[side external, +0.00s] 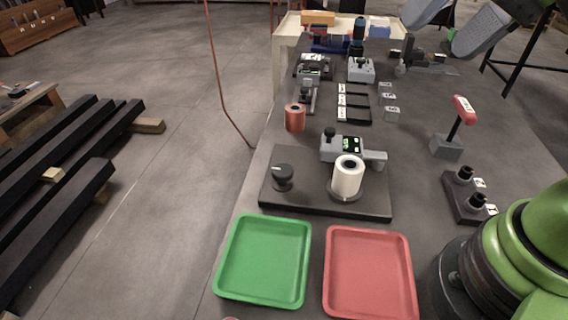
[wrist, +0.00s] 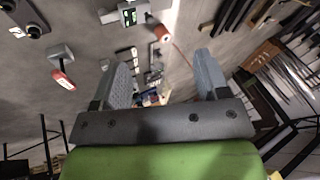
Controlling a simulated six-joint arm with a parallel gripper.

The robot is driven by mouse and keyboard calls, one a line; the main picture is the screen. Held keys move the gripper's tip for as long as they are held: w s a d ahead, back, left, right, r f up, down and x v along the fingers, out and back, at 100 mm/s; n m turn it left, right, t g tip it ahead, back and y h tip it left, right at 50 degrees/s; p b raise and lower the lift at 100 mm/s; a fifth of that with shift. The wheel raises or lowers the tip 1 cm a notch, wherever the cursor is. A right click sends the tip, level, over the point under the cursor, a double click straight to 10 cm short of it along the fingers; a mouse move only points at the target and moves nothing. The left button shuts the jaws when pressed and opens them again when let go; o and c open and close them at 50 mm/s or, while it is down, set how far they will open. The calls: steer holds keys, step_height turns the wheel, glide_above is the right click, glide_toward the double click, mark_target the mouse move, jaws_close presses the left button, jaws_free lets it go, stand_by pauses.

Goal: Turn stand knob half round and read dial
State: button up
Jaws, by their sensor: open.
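A dark stand (side external: 310,204) lies on the table behind the two trays. A round black knob (side external: 283,177) with a light mark on top is at its left. A white cylinder (side external: 346,178) with a dark hole stands upright on a round disc at its right. Behind the cylinder is a grey unit with a small green-lit display (side external: 351,144), too small to read; it also shows at the top of the wrist view (wrist: 130,16). My gripper (side external: 435,34) is open and empty, high at the upper right, well away from the knob. Its two grey fingers stand apart in the wrist view (wrist: 162,64).
A green tray (side external: 264,296) and a red tray (side external: 370,308) lie in front. An orange cylinder (side external: 295,118) stands behind the stand. At right are a red-topped post (side external: 464,110) and a two-peg block (side external: 457,207). Small devices and dark slots fill the table's rear.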

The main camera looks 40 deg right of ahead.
steer(key=w+a+f+m+g, duration=0.2)
steer(key=w, duration=0.4)
steer(key=m+g+h, duration=0.2)
steer(key=m+g, duration=0.1)
steer(key=m, duration=0.4)
glide_above(284, 168)
step_height(284, 168, down, 16)
steer(key=f, duration=0.1)
step_height(284, 168, down, 9)
steer(key=shift+r, duration=0.1)
steer(key=c, duration=0.9)
